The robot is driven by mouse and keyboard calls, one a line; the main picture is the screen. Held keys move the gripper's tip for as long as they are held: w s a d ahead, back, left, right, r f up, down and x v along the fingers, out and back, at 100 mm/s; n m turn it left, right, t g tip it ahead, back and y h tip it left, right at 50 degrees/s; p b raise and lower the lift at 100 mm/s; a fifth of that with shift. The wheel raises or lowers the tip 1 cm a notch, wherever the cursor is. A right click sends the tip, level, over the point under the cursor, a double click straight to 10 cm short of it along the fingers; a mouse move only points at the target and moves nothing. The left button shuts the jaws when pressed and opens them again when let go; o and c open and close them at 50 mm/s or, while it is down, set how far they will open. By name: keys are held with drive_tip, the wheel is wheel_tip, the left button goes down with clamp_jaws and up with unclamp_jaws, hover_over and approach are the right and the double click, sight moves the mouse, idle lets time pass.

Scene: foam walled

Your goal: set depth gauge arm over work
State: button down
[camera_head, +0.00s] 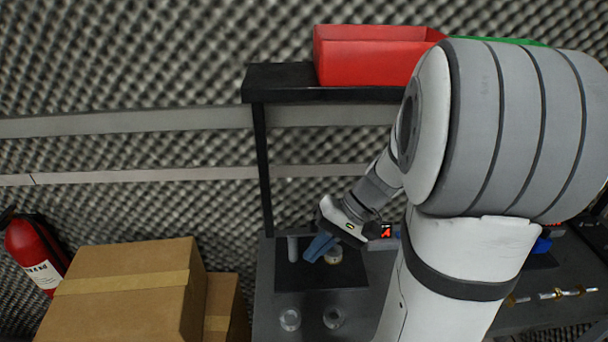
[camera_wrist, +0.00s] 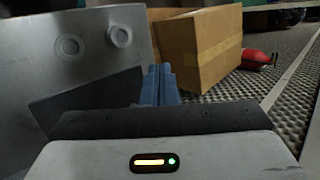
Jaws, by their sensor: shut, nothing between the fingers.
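My gripper (camera_head: 318,248) has blue fingers and is low over a dark plate (camera_head: 290,276) on the bench. Its fingers (camera_wrist: 158,85) are closed together with nothing between them in the wrist view. A short grey upright post (camera_head: 292,249) stands on the plate, just left of the fingers. A small pale round piece (camera_head: 334,257) sits on the plate just right of the fingers, partly hidden by my gripper. I cannot tell which part is the depth gauge arm, or whether the fingers touch anything. The dark plate also shows in the wrist view (camera_wrist: 80,97).
Two round metal pieces (camera_head: 290,319) (camera_head: 333,317) lie on the bench in front of the plate. Cardboard boxes (camera_head: 120,295) stand left of the bench, beside a red extinguisher (camera_head: 35,252). A shelf (camera_head: 280,82) holds a red bin (camera_head: 370,58). My arm hides the bench's middle.

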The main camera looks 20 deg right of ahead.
drive_tip(key=w+d+f+m+t+y, duration=0.1)
drive_tip(key=w+d+f+m+t, duration=0.2)
drive_tip(key=d, duration=0.4)
drive_tip(key=w+d+f+m+t+y, duration=0.1)
drive_tip(key=w+d+t+y, duration=0.1)
drive_tip(key=d+t, duration=0.45)
drive_tip(key=w+d+f+m+t+y, duration=0.1)
drive_tip(key=w+d+f+m+t, duration=0.2)
drive_tip(key=d, duration=0.5)
drive_tip(key=w+a+p, duration=0.3)
drive_tip(key=a+p, duration=0.1)
drive_tip(key=a, duration=0.5)
drive_tip(key=shift+w+r+n+t+p, duration=0.25)
drive_tip(key=shift+w+n+t+p, duration=0.05)
drive_tip(key=shift+w+t+p, duration=0.1)
drive_tip(key=shift+s, duration=0.1)
